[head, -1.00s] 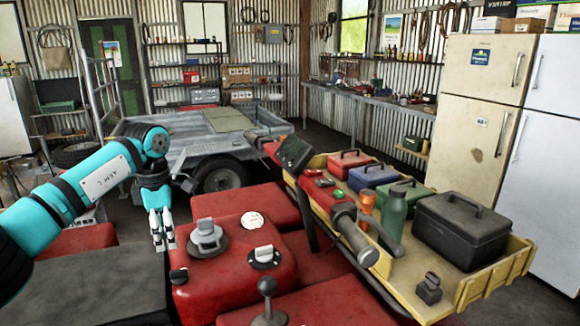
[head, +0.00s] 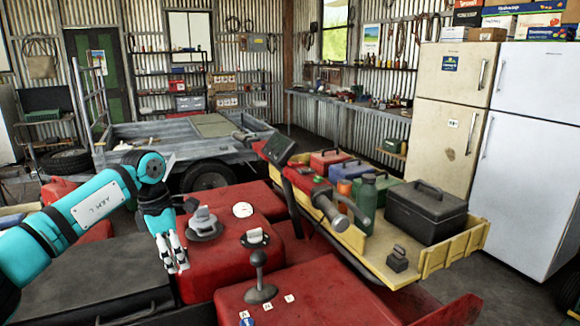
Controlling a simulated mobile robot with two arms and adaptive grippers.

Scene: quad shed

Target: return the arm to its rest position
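My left arm, turquoise and black, comes in from the left edge and bends down at the wrist. My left gripper (head: 175,258) hangs with its pale fingers pointing down, in front of the left side of the red quad body (head: 235,262). Nothing shows between the fingers. They look close together, but the angle does not show whether they are open or shut. I cannot tell whether the fingertips touch the red surface. My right arm and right gripper are not in view.
A grey cap (head: 204,226) and black-knobbed lever (head: 260,272) rise from the quad near the gripper. A dark box (head: 85,290) lies below the arm. A yellow tray (head: 462,252) carries toolboxes, a green bottle (head: 366,200) and a black case (head: 425,212). A trailer (head: 140,135) stands behind.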

